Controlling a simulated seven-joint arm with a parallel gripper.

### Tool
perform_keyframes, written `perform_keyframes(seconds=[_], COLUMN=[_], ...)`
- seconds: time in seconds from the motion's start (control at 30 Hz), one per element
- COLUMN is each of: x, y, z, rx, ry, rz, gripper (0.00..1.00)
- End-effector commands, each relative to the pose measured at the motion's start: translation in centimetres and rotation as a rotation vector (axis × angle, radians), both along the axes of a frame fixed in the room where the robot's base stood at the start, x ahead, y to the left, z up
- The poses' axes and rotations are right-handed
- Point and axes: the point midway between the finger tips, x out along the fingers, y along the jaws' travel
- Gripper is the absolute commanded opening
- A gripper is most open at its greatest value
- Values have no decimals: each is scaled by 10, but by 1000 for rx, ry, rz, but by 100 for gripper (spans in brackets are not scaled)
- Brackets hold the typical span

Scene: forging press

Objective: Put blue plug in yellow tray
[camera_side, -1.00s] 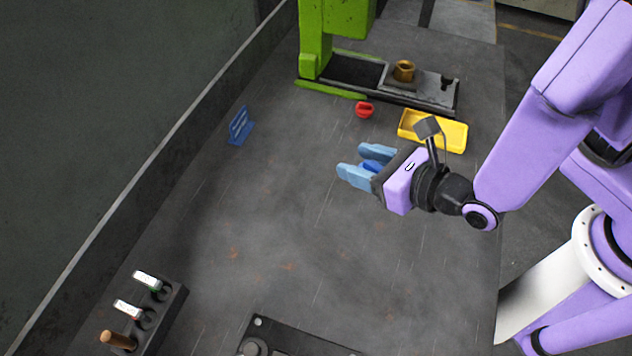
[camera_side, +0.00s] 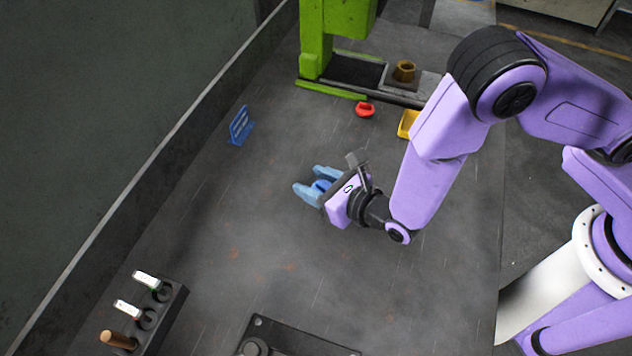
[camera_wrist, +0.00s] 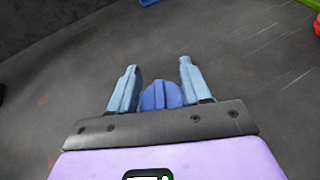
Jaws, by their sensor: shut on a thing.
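The blue plug (camera_side: 321,185) is between the fingers of my gripper (camera_side: 308,179), which is shut on it. In the wrist view the rounded plug (camera_wrist: 161,95) sits low between the two light blue fingers (camera_wrist: 158,70), close to the palm. The gap between the fingertips is empty. My gripper is over the middle of the dark table, pointing left in the side view. The yellow tray (camera_side: 406,124) is behind my forearm, up and right of the gripper. Only its left end shows; the rest is hidden.
A red part (camera_side: 365,109) lies left of the tray. A blue slotted stand (camera_side: 240,126) is at left. A tool rack (camera_side: 147,318) stands at front left, beside a dark plate (camera_side: 290,338). The mid-table is clear.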

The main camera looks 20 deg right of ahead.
Motion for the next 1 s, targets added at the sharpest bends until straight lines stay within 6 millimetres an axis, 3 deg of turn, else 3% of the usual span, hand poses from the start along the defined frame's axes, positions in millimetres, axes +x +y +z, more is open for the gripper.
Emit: perform_keyframes(seconds=[0.47, 0.5, 0.57, 1.0], x=[0, 0, 0, -7], y=[0, 0, 0, -2], z=[-8, -8, -7, -2], rx=[0, 0, 1, 0], ry=[0, -1, -1, 0], rz=[0, 0, 1, 2], gripper=[20, 58, 73, 73])
